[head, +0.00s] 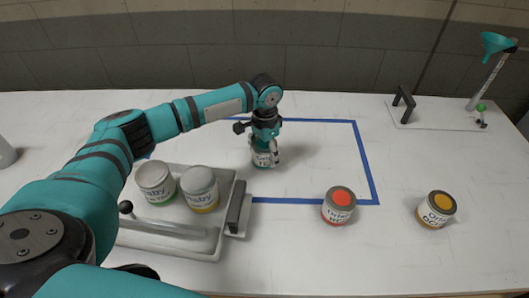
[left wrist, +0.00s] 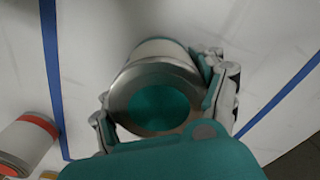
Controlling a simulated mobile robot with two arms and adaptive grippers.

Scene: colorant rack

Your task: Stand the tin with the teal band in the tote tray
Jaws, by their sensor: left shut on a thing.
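The tin with the teal band (head: 262,160) is near the middle of the table, inside the blue tape outline, and looks upright. My left gripper (head: 265,148) reaches down from above and is shut on it. In the left wrist view the tin (left wrist: 158,108) shows its silver rim and teal lid centre, with a gripper finger on either side. I cannot tell whether its base touches the table. The tote tray (head: 170,245) is to the left, beside my left arm, and holds two pale tins with green and yellow bands. My right gripper is not in view.
An orange-topped tin (head: 338,206) stands at the front right, with an ochre-topped tin (head: 436,209) further right. The tray has a black end handle (head: 237,206) on its right side. A stand with a teal funnel (head: 496,44) is at the back right.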

